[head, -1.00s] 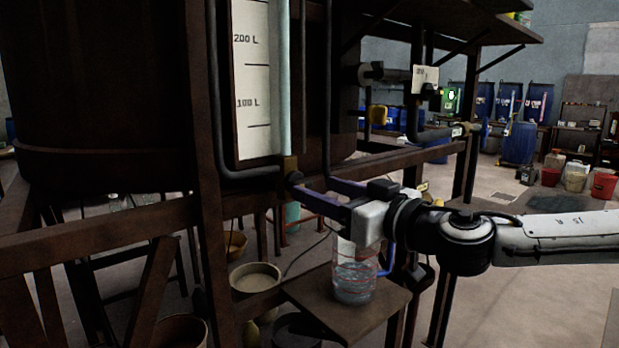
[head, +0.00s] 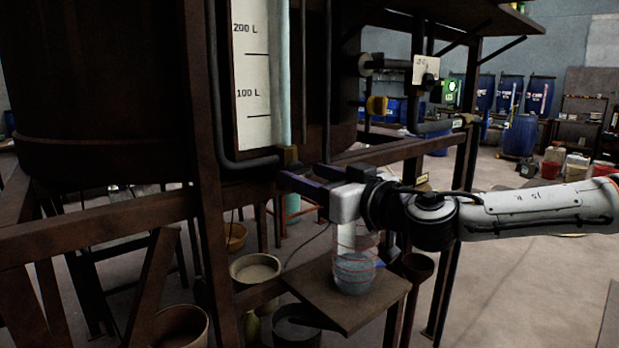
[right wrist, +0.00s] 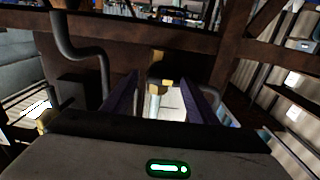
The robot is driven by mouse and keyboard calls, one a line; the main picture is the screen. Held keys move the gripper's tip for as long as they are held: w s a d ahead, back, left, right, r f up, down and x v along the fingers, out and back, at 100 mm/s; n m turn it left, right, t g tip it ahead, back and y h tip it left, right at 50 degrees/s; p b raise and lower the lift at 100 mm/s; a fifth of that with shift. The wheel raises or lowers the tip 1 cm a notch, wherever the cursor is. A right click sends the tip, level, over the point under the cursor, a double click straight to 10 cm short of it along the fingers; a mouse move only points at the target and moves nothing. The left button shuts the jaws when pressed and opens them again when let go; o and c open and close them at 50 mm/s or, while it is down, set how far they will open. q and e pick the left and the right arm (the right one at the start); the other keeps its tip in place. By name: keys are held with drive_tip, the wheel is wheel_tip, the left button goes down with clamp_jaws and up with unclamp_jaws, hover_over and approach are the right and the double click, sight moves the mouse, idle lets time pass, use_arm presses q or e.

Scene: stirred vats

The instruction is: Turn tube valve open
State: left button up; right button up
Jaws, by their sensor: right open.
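The tube valve (head: 289,157) is a small brass-coloured fitting at the foot of the clear level tube (head: 285,80), beside the white litre scale. It also shows in the right wrist view (right wrist: 158,82), between the two finger lines and beyond the fingertips. My right gripper (head: 303,176) is open, with its purple fingers pointing at the valve from just below and to the right. Its fingers also frame the valve in the right wrist view (right wrist: 163,93). I cannot tell whether a fingertip touches the valve. My left gripper is not in view.
A dark vat (head: 90,90) stands in a rusty frame (head: 207,215) around the valve. A dark pipe (head: 217,110) runs close on the left. A clear beaker (head: 353,277) of liquid stands on a small shelf (head: 338,317) below my right gripper. Buckets stand on the floor.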

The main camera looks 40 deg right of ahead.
drive_tip(key=shift+c, duration=0.4)
drive_tip(key=c, duration=1)
